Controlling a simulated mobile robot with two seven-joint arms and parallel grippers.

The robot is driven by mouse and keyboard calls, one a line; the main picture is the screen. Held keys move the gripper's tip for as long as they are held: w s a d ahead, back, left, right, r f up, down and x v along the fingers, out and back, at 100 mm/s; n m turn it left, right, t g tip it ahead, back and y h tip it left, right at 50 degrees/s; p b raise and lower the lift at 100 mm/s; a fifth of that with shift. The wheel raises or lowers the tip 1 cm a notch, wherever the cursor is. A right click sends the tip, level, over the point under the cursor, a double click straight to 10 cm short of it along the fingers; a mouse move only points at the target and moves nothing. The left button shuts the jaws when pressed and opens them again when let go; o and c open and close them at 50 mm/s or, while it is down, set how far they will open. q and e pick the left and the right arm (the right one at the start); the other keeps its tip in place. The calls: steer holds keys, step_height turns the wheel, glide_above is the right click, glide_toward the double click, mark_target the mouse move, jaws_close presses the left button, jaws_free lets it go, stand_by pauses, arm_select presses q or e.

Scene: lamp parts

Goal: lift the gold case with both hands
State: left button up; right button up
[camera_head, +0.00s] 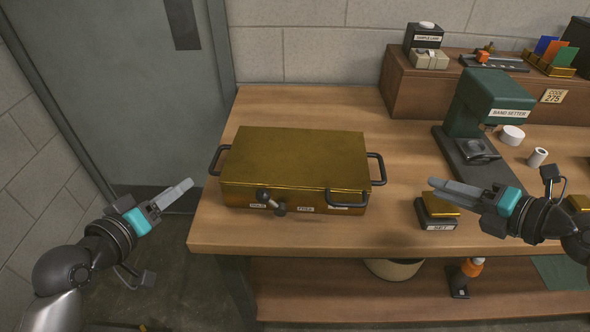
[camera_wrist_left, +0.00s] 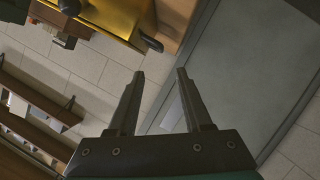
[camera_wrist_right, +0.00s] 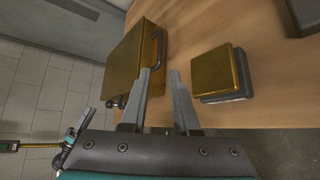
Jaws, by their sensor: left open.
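The gold case (camera_head: 295,158) lies flat and closed on the wooden table, with a black handle at its left end (camera_head: 217,160), one at its right end (camera_head: 378,168) and a dark lever on its front. My left gripper (camera_head: 178,190) is open and empty, left of the case and apart from its left handle. The case shows at the top of the left wrist view (camera_wrist_left: 112,14). My right gripper (camera_head: 440,186) is to the right of the case, apart from its right handle and near a small gold block. In the right wrist view its fingers (camera_wrist_right: 162,88) are apart with nothing between them.
The small gold block (camera_head: 440,205) sits on a dark base labelled SET. A green press labelled BAND SETTER (camera_head: 487,104) stands behind my right gripper. White rolls lie to its right. A wooden shelf (camera_head: 430,88) runs along the back. The table (camera_head: 300,236) is clear before the case.

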mark_target(214, 160)
arm_select(q)
steer(key=x, duration=1.5)
steer(key=shift+w, duration=0.2)
arm_select(e)
steer(key=x, duration=1.5)
steer(key=shift+w+a+f, duration=0.1)
steer(key=shift+w, duration=0.05)
arm_select(q)
steer(key=c, duration=0.5)
arm_select(e)
jaws_close()
arm_select(q)
jaws_close()
steer(key=shift+a+r, duration=0.1)
steer(key=shift+r, duration=0.1)
arm_select(e)
steer(key=shift+r, duration=0.25)
